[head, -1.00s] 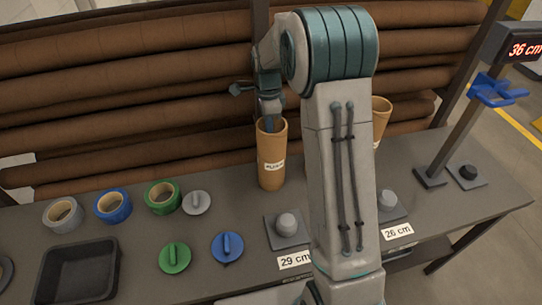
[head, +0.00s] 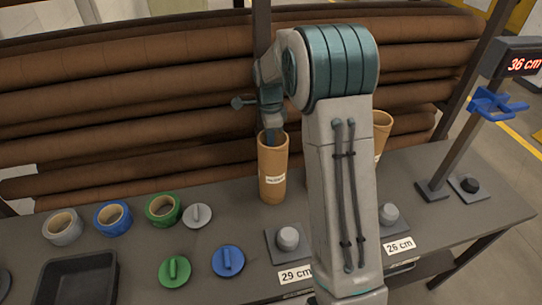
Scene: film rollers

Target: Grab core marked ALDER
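A tan cardboard core (head: 272,172) stands upright at the back of the bench, left of my arm. Its white label carries small print that is too blurred to read for certain. My gripper (head: 271,138) points down at the core's open top, and its fingertips appear to be inside the mouth. The rim hides the tips, so I cannot tell whether they are spread or touch the wall.
Grey (head: 62,227), blue (head: 113,218) and green (head: 163,211) tape rolls, several flat caps and a black tray (head: 78,283) occupy the left. Knobbed plates marked 29 cm (head: 288,240) and 26 cm (head: 388,217) sit in front. A gauge post (head: 455,140) stands right. Brown rolls line the back.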

